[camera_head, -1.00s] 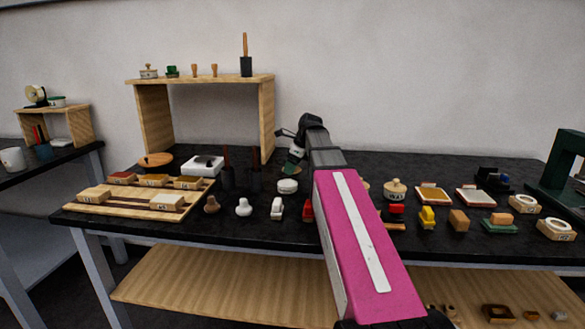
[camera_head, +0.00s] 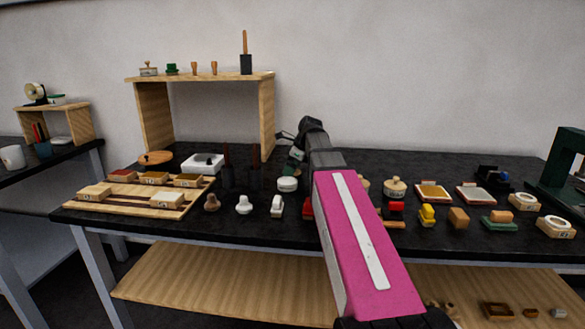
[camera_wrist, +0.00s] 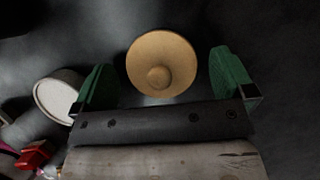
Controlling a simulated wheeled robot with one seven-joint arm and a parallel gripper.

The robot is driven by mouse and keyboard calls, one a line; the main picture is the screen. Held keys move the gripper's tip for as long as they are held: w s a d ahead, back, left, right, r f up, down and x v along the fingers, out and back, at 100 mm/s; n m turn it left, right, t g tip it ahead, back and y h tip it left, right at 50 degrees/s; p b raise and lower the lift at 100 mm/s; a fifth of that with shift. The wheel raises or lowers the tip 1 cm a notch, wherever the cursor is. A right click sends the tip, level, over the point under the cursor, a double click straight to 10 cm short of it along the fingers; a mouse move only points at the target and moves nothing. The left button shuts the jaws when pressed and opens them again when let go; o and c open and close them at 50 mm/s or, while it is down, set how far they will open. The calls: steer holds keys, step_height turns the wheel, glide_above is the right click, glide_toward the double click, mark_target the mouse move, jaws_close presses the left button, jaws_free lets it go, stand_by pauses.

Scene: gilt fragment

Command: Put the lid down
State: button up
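A round, pale wooden lid (camera_wrist: 163,52) with a small knob shows in the wrist view, knob towards the camera. It appears to lie on the dark bench top (camera_wrist: 275,120). My gripper (camera_wrist: 165,78) has its two green fingers apart, one on each side of the lid, with a narrow dark gap on both sides. In the head view my gripper (camera_head: 295,157) is low over the back middle of the bench. There the lid cannot be made out, and the fingertips are partly hidden.
A white round pot (camera_head: 288,184) stands close in front of my gripper; it shows left of the fingers in the wrist view (camera_wrist: 60,95). Dark upright holders (camera_head: 228,177) stand to the left. A lidded jar (camera_head: 395,188) and several small items stand to the right. A wooden shelf (camera_head: 265,120) is behind left.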

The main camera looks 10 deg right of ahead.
steer(key=shift+r, duration=0.3)
steer(key=v, duration=1.2)
steer(key=shift+r, duration=0.3)
steer(key=shift+s, duration=0.1)
